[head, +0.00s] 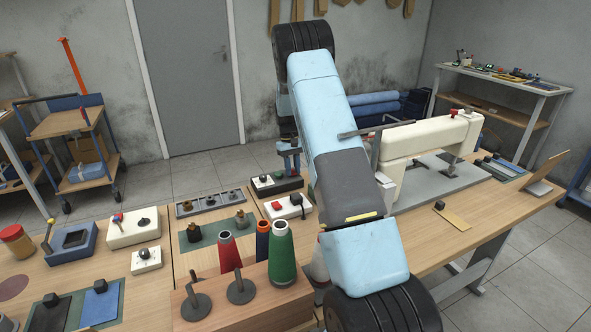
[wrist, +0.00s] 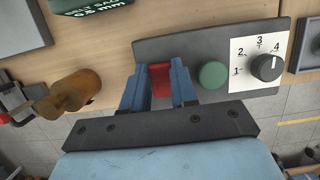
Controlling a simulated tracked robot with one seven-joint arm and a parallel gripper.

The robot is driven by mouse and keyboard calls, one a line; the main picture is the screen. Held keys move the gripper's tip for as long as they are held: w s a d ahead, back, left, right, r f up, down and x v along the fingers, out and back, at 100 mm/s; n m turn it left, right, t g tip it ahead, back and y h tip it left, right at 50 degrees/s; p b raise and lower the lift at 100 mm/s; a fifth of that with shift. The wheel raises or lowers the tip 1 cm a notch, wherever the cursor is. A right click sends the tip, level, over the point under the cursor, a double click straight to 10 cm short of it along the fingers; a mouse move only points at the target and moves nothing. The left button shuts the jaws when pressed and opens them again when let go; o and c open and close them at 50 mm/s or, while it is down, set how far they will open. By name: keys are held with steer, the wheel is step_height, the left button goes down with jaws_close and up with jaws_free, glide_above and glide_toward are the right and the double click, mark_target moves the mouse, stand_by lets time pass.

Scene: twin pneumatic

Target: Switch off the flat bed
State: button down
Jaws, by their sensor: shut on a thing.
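A dark control box (wrist: 190,45) in the wrist view carries a red switch (wrist: 161,80), a round green button (wrist: 212,75) and a numbered dial (wrist: 267,67) on a white plate. My gripper (wrist: 159,88) has its two blue fingers closed on either side of the red switch. In the head view my gripper (head: 292,168) is low behind my arm, at the dark box (head: 284,186) near the back edge of the bench. The cream flat bed sewing machine (head: 425,140) stands to the right, partly hidden by my arm. The red switch is hidden in the head view.
A cream box with a red button (head: 276,206) is just in front of the dark box. Thread cones, including a green one (head: 282,255), stand in the foreground.

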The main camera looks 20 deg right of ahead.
steer(key=shift+w+g, duration=0.2)
steer(key=shift+g, duration=0.3)
steer(key=shift+r, duration=0.1)
steer(key=c, duration=0.9)
jaws_free()
steer(key=shift+r, duration=0.1)
steer(key=v, duration=1.3)
steer(key=shift+w+r, duration=0.15)
steer(key=shift+w, duration=0.15)
